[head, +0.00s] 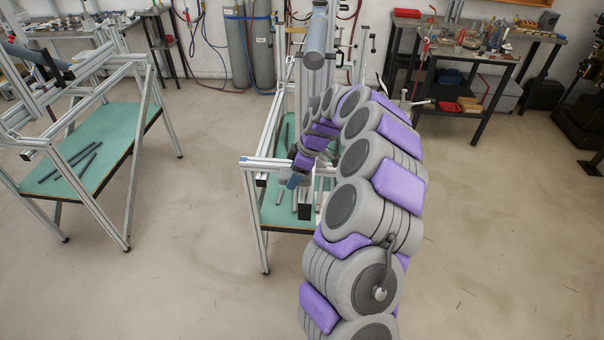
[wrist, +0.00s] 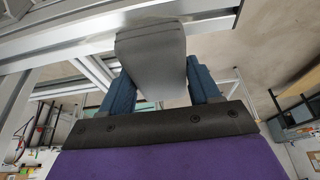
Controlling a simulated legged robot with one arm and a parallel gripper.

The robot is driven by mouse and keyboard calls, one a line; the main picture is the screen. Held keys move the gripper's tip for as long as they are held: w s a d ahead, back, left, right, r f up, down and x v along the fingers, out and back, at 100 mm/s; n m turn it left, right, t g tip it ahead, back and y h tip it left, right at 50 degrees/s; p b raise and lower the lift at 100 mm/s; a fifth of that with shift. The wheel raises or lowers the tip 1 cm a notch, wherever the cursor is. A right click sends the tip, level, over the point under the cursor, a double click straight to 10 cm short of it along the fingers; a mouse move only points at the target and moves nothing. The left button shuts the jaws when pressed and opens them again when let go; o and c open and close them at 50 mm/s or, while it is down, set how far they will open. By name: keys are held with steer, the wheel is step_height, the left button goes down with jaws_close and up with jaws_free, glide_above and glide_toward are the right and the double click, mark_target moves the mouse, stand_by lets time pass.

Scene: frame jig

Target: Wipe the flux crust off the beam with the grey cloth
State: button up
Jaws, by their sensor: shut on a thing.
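In the wrist view, my gripper (wrist: 162,90) has its blue fingers shut on a grey cloth (wrist: 152,55). The cloth is a flat grey pad that sticks out past the fingers. Its far end overlaps the silver beam (wrist: 205,25) across the top of the view; I cannot tell whether it touches. In the head view, my gripper (head: 294,181) is small and partly hidden by my arm, close to the frame's near end. I cannot make out the cloth there. I cannot make out any flux crust in either view; the cloth may cover it.
The silver frame stands over a green-topped table (head: 285,215) with loose bars on it. Another frame on a green table (head: 110,135) stands at the left. A dark workbench (head: 470,50) with tools is at the back right. The floor between is clear.

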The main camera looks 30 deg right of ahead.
mark_target(313, 178)
steer(key=shift+w+d+f, duration=0.1)
steer(key=shift+w+d, duration=0.15)
steer(key=d, duration=0.2)
steer(key=w+d, duration=0.1)
steer(key=shift+d+f, duration=0.2)
steer(key=shift+f, duration=0.05)
steer(key=shift+s+d+b, duration=0.25)
steer(key=shift+d+b, duration=0.2)
steer(key=shift+s+a+b, duration=0.15)
steer(key=shift+s+b, duration=0.3)
steer(key=shift+s, duration=0.1)
steer(key=shift+s+d, duration=0.3)
steer(key=shift+d, duration=0.45)
steer(key=shift+w+d, duration=0.25)
steer(key=shift+w, duration=0.65)
steer(key=shift+w+a+r, duration=0.35)
steer(key=shift+w+a, duration=0.15)
steer(key=shift+w+a+r, duration=0.3)
steer(key=shift+w+a, duration=0.2)
step_height(313, 178, up, 5)
steer(key=shift+a+f+p, duration=0.15)
steer(key=shift+p, duration=0.2)
